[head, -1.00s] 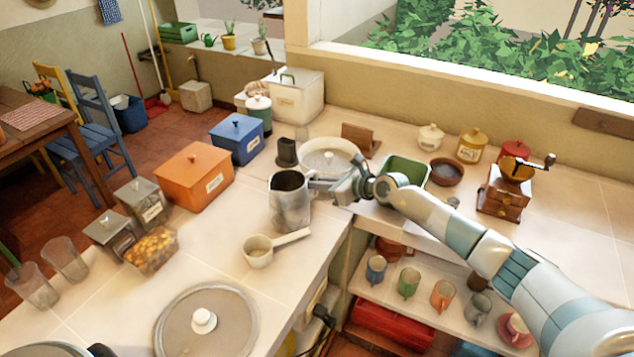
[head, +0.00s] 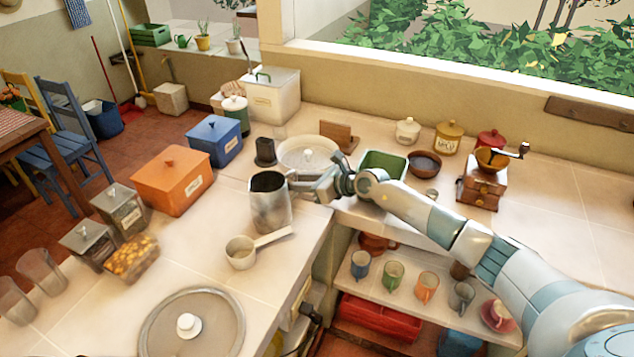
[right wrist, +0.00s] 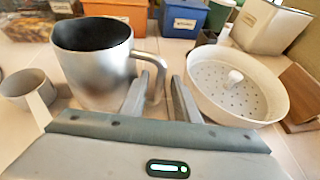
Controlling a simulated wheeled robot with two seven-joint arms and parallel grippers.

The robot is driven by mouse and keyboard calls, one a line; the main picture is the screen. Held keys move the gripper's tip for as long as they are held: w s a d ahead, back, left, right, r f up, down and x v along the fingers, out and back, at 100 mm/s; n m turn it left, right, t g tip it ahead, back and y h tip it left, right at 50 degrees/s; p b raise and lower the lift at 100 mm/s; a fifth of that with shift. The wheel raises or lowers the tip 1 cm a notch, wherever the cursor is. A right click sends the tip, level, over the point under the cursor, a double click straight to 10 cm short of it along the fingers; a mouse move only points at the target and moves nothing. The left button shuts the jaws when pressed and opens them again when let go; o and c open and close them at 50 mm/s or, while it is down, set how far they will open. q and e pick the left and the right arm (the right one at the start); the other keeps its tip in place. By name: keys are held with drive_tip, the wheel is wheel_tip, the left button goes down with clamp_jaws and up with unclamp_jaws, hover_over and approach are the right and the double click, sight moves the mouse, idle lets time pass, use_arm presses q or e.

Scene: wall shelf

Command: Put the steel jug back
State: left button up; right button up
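The steel jug (head: 270,203) stands upright on the counter, open at the top, in the head view. It is large and near in the right wrist view (right wrist: 92,72), with its handle (right wrist: 158,72) toward me. My right gripper (head: 302,186) is at the handle side of the jug. In the right wrist view its two fingers (right wrist: 160,98) are apart, with the handle between them. A gap shows between the handle and the right-hand finger. My left gripper is not in view.
A white saucepan (head: 241,252) stands close in front of the jug. A white colander (head: 309,167) and a dark cylinder (head: 265,151) stand behind it. Orange (head: 172,183) and blue (head: 215,143) boxes are to its left. A shelf with mugs (head: 394,276) lies below the right counter.

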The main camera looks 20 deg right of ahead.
drive_tip(key=b+v, duration=0.2)
drive_tip(key=v, duration=0.9)
drive_tip(key=shift+s+b, duration=0.25)
drive_tip(key=shift+b, duration=0.05)
drive_tip(key=shift+d+r, duration=0.1)
drive_tip(key=shift+d, duration=0.1)
